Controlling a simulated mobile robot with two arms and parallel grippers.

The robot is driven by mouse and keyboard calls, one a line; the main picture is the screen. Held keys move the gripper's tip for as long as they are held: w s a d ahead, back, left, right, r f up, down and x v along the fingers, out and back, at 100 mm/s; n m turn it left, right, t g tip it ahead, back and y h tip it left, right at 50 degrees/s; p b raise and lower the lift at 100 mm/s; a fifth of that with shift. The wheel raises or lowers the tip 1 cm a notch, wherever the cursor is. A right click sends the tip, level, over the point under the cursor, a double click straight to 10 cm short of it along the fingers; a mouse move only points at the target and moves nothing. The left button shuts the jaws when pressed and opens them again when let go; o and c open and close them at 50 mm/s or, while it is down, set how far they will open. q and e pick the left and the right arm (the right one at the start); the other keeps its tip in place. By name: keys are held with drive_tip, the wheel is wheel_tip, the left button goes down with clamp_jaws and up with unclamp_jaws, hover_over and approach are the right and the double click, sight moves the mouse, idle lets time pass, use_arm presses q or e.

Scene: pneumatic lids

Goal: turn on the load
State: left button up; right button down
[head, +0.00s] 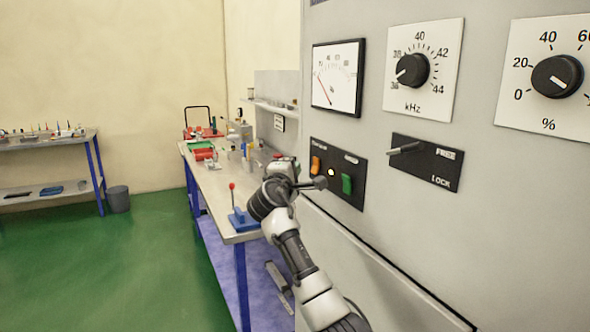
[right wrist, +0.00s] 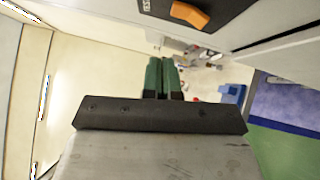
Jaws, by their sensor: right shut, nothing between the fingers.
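A dark switch plate (head: 326,188) on the grey cabinet carries an orange rocker (head: 315,165), a small pale-yellow lamp (head: 332,172) that looks lit, and a green rocker (head: 347,184). Their labels are too small to read. My right gripper (head: 320,183) is in front of the plate's lower left part, near the rockers; contact cannot be told. In the right wrist view its greenish fingers (right wrist: 162,62) are together and empty, and the orange rocker (right wrist: 190,14) shows above and right of them. The green rocker is not visible there. My left gripper is out of view.
A cluttered workbench (head: 215,190) stands left of the cabinet. Green floor (head: 110,265) is open farther left.

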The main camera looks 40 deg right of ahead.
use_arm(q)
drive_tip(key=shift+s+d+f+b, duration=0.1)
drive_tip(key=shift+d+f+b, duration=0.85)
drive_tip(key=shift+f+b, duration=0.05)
use_arm(e)
drive_tip(key=s+r+v, duration=0.1)
drive_tip(key=v, duration=0.5)
drive_tip(key=shift+f, duration=0.35)
drive_tip(key=shift+a, duration=0.2)
drive_tip(key=shift+s, duration=0.1)
